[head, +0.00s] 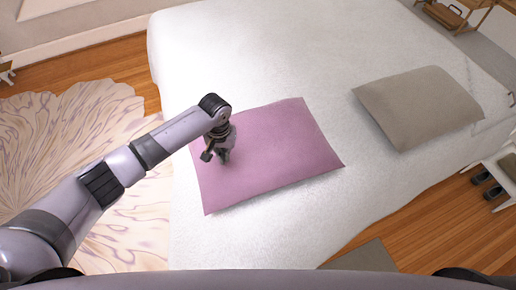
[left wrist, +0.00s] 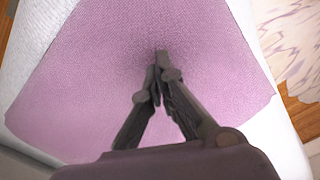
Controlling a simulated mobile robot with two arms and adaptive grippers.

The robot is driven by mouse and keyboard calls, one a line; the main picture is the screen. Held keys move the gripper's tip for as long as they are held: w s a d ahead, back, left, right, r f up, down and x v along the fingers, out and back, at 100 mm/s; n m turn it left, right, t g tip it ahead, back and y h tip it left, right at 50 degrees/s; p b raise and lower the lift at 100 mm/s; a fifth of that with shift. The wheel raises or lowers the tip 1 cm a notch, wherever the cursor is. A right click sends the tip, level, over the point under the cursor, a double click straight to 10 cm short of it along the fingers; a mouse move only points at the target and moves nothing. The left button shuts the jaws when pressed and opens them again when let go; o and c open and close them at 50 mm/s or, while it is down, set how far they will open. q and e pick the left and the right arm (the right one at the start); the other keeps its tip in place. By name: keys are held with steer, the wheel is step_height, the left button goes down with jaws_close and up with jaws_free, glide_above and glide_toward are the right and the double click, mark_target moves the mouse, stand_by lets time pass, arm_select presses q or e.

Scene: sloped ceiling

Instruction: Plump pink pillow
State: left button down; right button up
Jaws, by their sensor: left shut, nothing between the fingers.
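The pink pillow (head: 282,150) lies flat on the white bed in the head view, near the bed's left side. My left gripper (head: 222,155) is over the left part of the pillow, pointing down. In the left wrist view the pillow (left wrist: 120,70) fills most of the picture, and the gripper's fingertips (left wrist: 161,58) are together with nothing between them. The fingertips are at or very close to the pillow's surface; I cannot tell whether they touch. My right gripper is not in view.
The white bed (head: 260,55) has a grey-beige pillow (head: 418,108) on its right side. A patterned rug (head: 75,135) lies on the wooden floor at left. A small white table (head: 497,175) stands at right, and a wooden rack (head: 455,14) is at top right.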

arm_select(q)
steer(key=shift+f+b, duration=0.5)
steer(key=shift+f, duration=0.55)
steer(key=shift+r, duration=0.15)
steer(key=shift+r+p, duration=1.3)
steer(key=shift+p, duration=0.25)
step_height(320, 180, up, 5)
steer(key=p, duration=0.5)
